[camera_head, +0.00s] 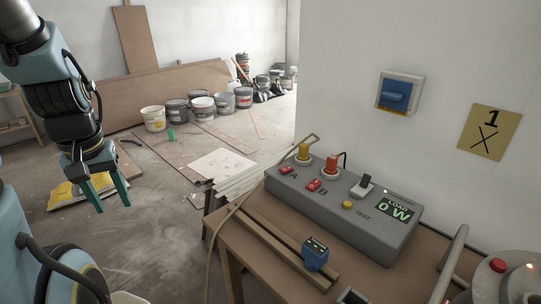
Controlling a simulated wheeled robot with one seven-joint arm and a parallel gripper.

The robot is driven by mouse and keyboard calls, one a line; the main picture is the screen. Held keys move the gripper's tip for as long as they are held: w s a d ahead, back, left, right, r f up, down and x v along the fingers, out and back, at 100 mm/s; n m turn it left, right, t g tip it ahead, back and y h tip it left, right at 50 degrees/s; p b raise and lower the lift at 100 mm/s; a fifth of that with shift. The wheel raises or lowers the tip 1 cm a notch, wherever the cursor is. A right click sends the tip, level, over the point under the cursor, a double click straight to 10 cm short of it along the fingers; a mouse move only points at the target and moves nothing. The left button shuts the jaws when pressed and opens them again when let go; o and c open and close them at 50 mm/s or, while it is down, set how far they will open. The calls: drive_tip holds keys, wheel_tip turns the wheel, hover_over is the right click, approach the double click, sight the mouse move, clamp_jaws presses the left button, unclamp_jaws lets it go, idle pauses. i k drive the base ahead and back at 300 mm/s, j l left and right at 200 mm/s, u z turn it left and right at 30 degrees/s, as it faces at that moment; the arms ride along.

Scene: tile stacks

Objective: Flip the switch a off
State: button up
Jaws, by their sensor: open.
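A grey switch box (345,215) stands on a brown table at the right. Red switch A (287,170) is on its top face, next to the letter A, below a yellow plug (303,152). The rocker positions are too small to tell. The display (396,209) reads LOAD 0 W. My gripper (111,198) has green fingers, hangs at the left over the floor, open and empty, and is well apart from the box.
A blue wall switch (395,96) and a sign (489,134) with a 1 and an X are on the wall. A blue device (315,254) lies on the table (250,262). A cable (228,215) runs over the table's left side. Several buckets stand behind on the floor.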

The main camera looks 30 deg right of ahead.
sight(285, 170)
drive_tip(key=i, duration=1.95)
drive_tip(key=i+z, duration=0.15)
drive_tip(key=z, duration=0.3)
drive_tip(key=i+j+z, duration=0.1)
drive_tip(key=z, duration=0.4)
drive_tip(key=i+j+z, duration=0.2)
drive_tip(key=z, duration=1.1)
